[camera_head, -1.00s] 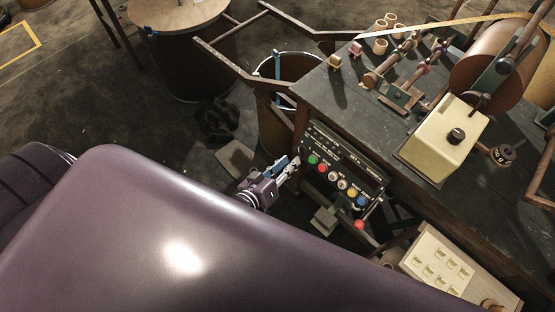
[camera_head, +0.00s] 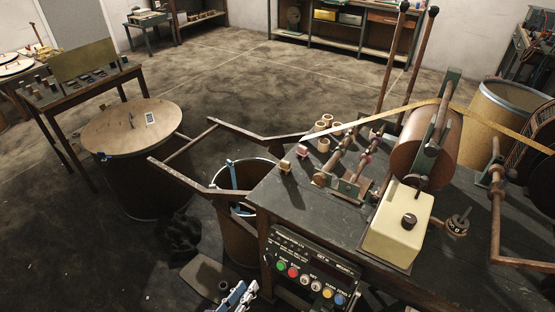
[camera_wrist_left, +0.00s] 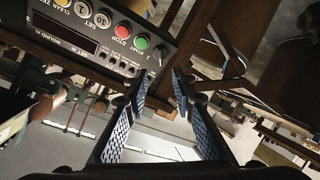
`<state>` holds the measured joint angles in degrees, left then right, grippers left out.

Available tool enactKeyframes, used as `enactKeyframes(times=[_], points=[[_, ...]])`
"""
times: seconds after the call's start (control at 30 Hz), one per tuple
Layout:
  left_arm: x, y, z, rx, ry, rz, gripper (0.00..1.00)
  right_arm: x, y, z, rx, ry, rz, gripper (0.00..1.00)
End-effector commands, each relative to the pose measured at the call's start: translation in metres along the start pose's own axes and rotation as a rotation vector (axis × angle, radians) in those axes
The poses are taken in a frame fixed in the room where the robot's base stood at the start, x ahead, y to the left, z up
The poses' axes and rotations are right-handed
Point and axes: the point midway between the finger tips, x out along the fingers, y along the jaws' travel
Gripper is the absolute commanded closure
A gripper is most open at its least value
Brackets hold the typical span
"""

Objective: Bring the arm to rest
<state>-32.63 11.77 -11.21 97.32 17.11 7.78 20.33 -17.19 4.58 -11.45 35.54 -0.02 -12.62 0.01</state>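My left gripper (camera_head: 238,297) shows at the bottom edge of the head view, just left of the control panel (camera_head: 308,272) on the front of the dark workbench (camera_head: 285,205). Most of my left arm is out of the picture. In the left wrist view, the two ribbed fingers (camera_wrist_left: 160,88) stand apart with nothing between them. The panel, with its green and red buttons (camera_wrist_left: 132,36), lies beyond the fingertips at the upper left. My right gripper is not in view.
A brown bin (camera_head: 232,232) stands beside the bench, behind my left gripper. A rusty frame (camera_head: 205,160) juts left from the bench. The winding machine's roll (camera_head: 417,155) and cream box (camera_head: 397,235) stand on top. A lidded drum (camera_head: 130,127) is at the left. Open floor lies behind.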

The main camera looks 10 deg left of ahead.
Motion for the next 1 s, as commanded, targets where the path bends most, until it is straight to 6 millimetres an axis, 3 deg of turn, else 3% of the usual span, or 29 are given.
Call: enactKeyframes(times=[0.13, 0.23, 0.33, 0.43, 0.57, 0.7, 0.8, 0.9, 1.0], points=[[0.001, -0.005, 0.007, 0.008, -0.014, -0.009, 0.76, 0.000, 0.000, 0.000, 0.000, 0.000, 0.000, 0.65], [0.002, -0.024, 0.034, 0.044, -0.071, -0.045, 0.76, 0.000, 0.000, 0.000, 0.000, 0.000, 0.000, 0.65], [0.000, -0.057, 0.084, 0.109, -0.181, -0.108, 0.76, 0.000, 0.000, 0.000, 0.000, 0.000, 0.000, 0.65], [-0.013, -0.099, 0.147, 0.191, -0.332, -0.179, 0.76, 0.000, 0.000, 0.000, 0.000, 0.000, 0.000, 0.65], [-0.045, -0.148, 0.226, 0.296, -0.546, -0.254, 0.76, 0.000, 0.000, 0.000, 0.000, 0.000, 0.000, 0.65], [-0.097, -0.190, 0.298, 0.396, -0.778, -0.307, 0.76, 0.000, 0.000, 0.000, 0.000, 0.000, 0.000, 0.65], [-0.134, -0.210, 0.334, 0.452, -0.920, -0.326, 0.76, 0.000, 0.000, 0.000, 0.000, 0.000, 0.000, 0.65], [-0.164, -0.222, 0.357, 0.490, -1.025, -0.333, 0.76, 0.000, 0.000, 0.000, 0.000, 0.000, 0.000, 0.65], [-0.182, -0.227, 0.369, 0.511, -1.084, -0.335, 0.76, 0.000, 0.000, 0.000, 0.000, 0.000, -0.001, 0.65]])
